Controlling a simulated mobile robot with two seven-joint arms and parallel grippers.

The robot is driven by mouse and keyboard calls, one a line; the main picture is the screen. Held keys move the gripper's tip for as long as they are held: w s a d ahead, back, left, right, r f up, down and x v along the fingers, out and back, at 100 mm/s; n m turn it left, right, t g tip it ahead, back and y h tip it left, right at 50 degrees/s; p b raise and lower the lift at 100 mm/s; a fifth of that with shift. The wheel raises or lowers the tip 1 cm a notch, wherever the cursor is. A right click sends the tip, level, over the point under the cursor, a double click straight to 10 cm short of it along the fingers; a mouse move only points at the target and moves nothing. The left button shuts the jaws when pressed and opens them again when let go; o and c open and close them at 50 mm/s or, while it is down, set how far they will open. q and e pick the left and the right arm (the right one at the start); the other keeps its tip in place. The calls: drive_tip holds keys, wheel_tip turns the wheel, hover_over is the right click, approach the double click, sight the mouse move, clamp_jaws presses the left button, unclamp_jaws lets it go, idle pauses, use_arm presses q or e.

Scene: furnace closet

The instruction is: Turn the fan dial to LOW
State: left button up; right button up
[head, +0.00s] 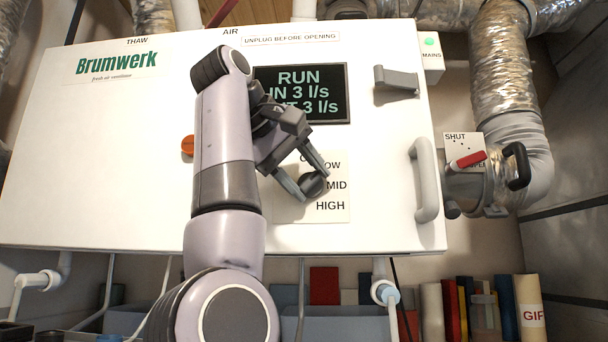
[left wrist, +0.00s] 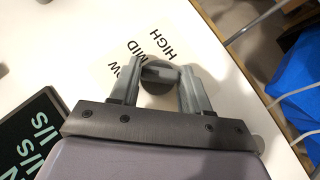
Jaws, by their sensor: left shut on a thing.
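The fan dial (head: 312,185) is a dark round knob on a pale label plate (head: 332,208) on the white unit's front. LOW is partly covered; MID and HIGH are readable. My left gripper (head: 308,186) is shut on the dial, one finger on each side. In the left wrist view the dial (left wrist: 158,82) sits between the fingertips of my left gripper (left wrist: 160,75). Which setting the dial points to cannot be told, as the fingers cover it. The display (head: 318,80) reads RUN, with IN and a partly hidden OUT at 3 l/s. My right gripper is not in view.
A white handle (head: 424,180) and a grey latch (head: 396,79) are on the unit's right side. A red-handled damper lever (head: 471,159) and a silver duct (head: 500,75) are to the right. An orange knob (head: 187,146) is left of my arm. Rolls and boxes stand below.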

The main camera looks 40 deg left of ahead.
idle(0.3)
use_arm(q)
drive_tip(key=o, duration=1)
drive_tip(key=shift+s, duration=0.1)
drive_tip(key=shift+s+a+r+b, duration=0.1)
drive_tip(key=shift+s+r+b, duration=0.15)
drive_tip(key=shift+s+b, duration=0.25)
drive_tip(key=shift+b+v, duration=0.65)
drive_tip(key=shift+v, duration=2.3)
drive_tip(key=shift+r, duration=0.1)
